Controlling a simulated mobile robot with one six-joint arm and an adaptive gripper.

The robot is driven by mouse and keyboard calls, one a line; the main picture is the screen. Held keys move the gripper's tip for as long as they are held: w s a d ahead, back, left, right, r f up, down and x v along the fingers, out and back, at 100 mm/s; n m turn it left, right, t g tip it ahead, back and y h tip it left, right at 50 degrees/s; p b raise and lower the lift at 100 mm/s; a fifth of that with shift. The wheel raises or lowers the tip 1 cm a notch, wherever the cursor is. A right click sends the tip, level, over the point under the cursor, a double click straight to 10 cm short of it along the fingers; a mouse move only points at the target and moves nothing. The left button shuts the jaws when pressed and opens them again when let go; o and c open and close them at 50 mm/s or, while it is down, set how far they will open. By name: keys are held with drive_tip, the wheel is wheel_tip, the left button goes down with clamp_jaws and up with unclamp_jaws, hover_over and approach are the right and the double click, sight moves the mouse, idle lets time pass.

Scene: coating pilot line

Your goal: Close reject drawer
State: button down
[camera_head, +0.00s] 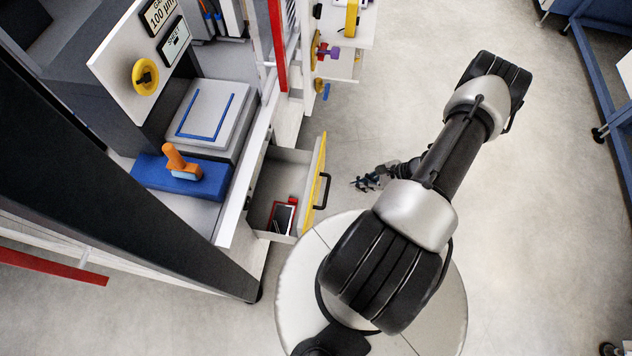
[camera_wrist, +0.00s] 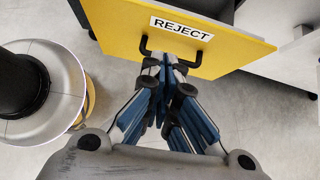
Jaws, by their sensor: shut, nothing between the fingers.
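The reject drawer (camera_head: 260,185) stands pulled out of the machine's cabinet, open. Its yellow front (camera_head: 315,182) carries a black bar handle (camera_head: 325,190). In the wrist view the yellow front (camera_wrist: 236,42) shows a white REJECT label (camera_wrist: 182,28), with the handle (camera_wrist: 145,47) below it. My gripper (camera_head: 358,184) is shut and empty, to the right of the drawer front, with a gap of floor between them in the head view. In the wrist view its fingertips (camera_wrist: 166,62) overlap the middle of the handle; contact cannot be told.
A red-edged tray with a dark item (camera_head: 283,217) lies in the drawer. A blue block with an orange handle (camera_head: 180,175) sits on the machine deck above. Another open drawer (camera_head: 342,65) is farther back.

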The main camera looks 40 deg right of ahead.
drive_tip(key=shift+w+a+r+b+x, duration=0.2)
drive_tip(key=shift+b+x, duration=0.25)
drive_tip(key=shift+x, duration=1.8)
drive_tip(key=shift+w+a+r+b+x, duration=0.1)
drive_tip(key=shift+a+r+b+x, duration=0.3)
drive_tip(key=shift+x, duration=1.85)
drive_tip(key=shift+w+a+r+b+x, duration=0.15)
drive_tip(key=shift+b+x, duration=0.4)
drive_tip(key=shift+x, duration=1.65)
drive_tip(key=shift+w, duration=0.1)
